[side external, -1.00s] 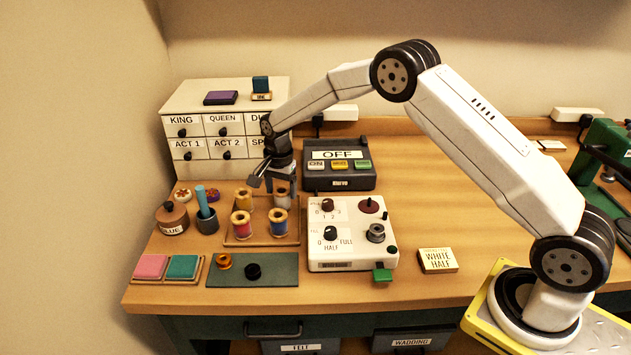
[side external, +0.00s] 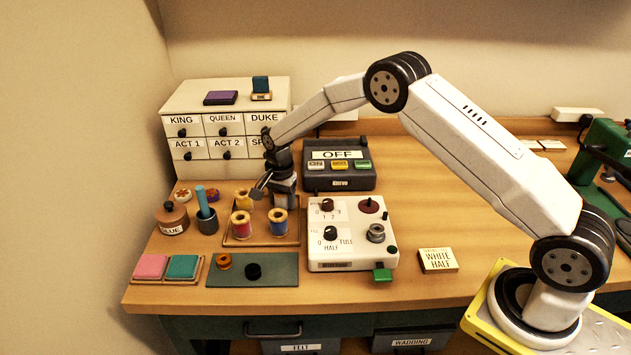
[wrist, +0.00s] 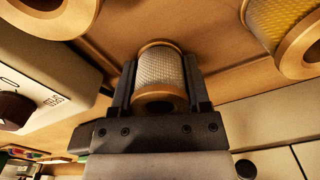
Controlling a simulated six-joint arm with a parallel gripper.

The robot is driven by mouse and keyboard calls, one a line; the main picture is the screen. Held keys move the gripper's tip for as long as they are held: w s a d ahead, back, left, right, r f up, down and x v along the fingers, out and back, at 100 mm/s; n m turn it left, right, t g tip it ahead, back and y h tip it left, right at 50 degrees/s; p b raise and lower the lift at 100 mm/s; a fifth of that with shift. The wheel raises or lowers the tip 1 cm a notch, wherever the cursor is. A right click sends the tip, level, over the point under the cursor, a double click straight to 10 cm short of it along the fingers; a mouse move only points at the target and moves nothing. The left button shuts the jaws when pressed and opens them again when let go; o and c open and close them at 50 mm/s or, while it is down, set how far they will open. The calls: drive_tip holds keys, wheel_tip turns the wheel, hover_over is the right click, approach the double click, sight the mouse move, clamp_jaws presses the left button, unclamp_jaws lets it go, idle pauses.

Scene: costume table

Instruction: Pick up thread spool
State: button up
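A spool of pale grey-white thread (wrist: 160,68) with wooden ends stands between the two fingers of my gripper (wrist: 160,85) in the wrist view. One finger is on each side, very close to it; I cannot tell whether they press on it. In the side view my gripper (side external: 284,192) is low over the back right of the wooden spool tray (side external: 232,241) and hides this spool. A red spool (side external: 241,225), a blue spool (side external: 278,222) and a yellow spool (side external: 243,198) also stand in the tray.
A white control box (side external: 352,258) with knobs is close to the tray's right. A dark switch box reading OFF (side external: 340,179) and a drawer cabinet (side external: 206,102) stand behind. A glue pot (side external: 172,219) and a cup with a blue stick (side external: 207,222) are left.

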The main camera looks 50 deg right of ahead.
drive_tip(key=c, duration=0.5)
drive_tip(key=shift+o, duration=0.2)
drive_tip(key=shift+r, duration=0.1)
drive_tip(key=shift+r, duration=0.7)
drive_tip(key=s+r, duration=1.1)
drive_tip(key=s, duration=0.3)
drive_tip(key=shift+r, duration=0.2)
